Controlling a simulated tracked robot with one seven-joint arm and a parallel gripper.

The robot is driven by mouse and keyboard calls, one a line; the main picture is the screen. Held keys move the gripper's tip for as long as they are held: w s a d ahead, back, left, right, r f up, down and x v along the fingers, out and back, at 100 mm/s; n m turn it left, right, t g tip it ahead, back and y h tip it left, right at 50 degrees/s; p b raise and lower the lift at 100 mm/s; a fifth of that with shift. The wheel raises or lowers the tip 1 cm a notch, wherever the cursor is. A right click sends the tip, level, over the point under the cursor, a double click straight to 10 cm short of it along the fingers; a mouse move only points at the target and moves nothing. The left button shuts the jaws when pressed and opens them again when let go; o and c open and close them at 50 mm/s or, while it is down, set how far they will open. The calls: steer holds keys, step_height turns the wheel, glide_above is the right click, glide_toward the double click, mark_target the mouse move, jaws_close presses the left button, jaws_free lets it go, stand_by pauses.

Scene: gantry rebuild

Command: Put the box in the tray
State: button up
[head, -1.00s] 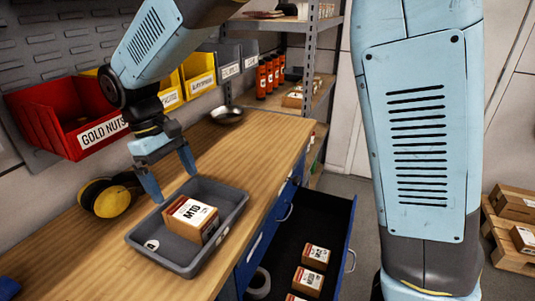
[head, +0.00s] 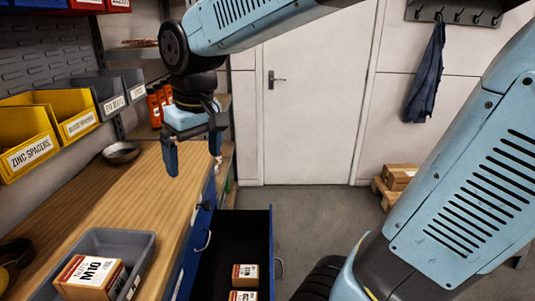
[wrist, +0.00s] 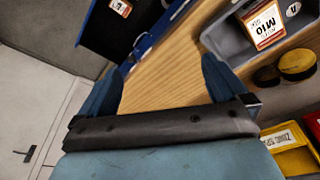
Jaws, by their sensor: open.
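The brown box labelled M10 (head: 92,280) lies inside the grey tray (head: 118,244) on the wooden bench, at the lower left of the head view, where the picture's bottom edge cuts both off. In the wrist view the M10 box (wrist: 263,24) and tray (wrist: 226,38) show at the upper right. My gripper (head: 193,160) is open and empty, raised above the bench's right edge, beyond and apart from the tray. Its two fingers (wrist: 164,70) show spread in the wrist view with bare wood between them.
An open blue drawer (head: 222,235) below the bench holds small boxes (head: 245,272). Yellow bins (head: 28,140) line the left wall. A metal bowl (head: 121,152) stands on the bench behind. A door (head: 315,110) and open floor lie beyond.

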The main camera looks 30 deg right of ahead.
steer(key=s+d+m+t, duration=0.3)
steer(key=s+d, duration=0.4)
steer(key=d, duration=0.5)
steer(key=shift+s+d+r+m+t+h, duration=0.15)
steer(key=shift+s+d+m+t+h, duration=0.2)
steer(key=shift+m, duration=0.55)
steer(key=shift+c, duration=0.4)
